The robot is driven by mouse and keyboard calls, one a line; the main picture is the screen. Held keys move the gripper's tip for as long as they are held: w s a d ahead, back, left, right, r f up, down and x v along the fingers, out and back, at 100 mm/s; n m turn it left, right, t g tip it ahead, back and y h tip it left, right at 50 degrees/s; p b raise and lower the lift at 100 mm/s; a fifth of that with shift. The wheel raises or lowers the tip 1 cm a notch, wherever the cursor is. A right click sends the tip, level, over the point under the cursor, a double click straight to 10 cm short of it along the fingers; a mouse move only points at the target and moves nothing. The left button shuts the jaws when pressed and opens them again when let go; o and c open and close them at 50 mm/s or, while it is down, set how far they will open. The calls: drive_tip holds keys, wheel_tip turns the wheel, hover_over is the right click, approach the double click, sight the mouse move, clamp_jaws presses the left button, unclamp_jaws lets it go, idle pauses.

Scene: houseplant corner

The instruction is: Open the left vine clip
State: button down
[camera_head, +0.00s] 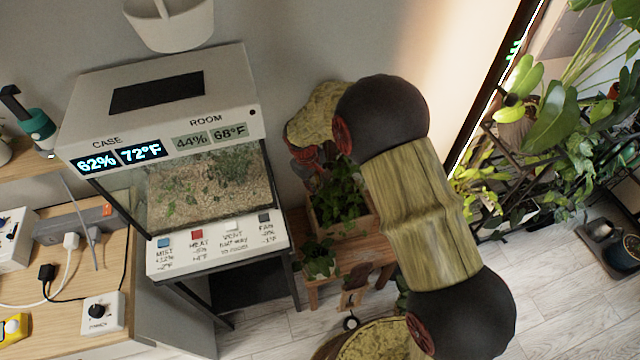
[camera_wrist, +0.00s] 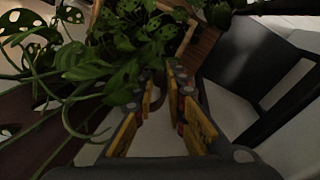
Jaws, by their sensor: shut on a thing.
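In the wrist view my gripper (camera_wrist: 164,82) reaches in beside a leafy vine plant (camera_wrist: 120,45), its two yellow-padded fingers close together at the tips. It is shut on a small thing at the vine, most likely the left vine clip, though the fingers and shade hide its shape. Large holed leaves and stems hang just left of the fingers. In the head view the plant (camera_head: 345,200) stands in a wooden planter behind my arm. My arm hides much of this spot there, and I cannot make out a separate clip.
A terrarium case (camera_head: 165,120) with displays and buttons stands left of the plant. A small wooden stand (camera_head: 372,257) is under the planter. A desk (camera_head: 60,270) with plugs and a knob box is far left. Large plants (camera_head: 550,120) stand at right. Pale floor (camera_head: 560,275) shows bare at lower right.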

drive_tip(key=w+a+m+g+p, duration=0.1)
drive_tip(key=w+a+m+p, duration=0.2)
drive_tip(key=m, duration=0.7)
drive_tip(key=shift+w+a+m+g+h, duration=0.3)
drive_tip(key=shift+w+a+g, duration=0.1)
drive_tip(key=shift+w, duration=0.5)
drive_tip(key=c, duration=1.8)
unclamp_jaws()
drive_tip(key=shift+o, duration=0.2)
drive_tip(key=shift+w+r, duration=0.1)
wheel_tip(320, 180, up, 7)
drive_tip(key=a, duration=0.1)
drive_tip(key=shift+w+a, duration=0.15)
drive_tip(key=shift+a, duration=0.05)
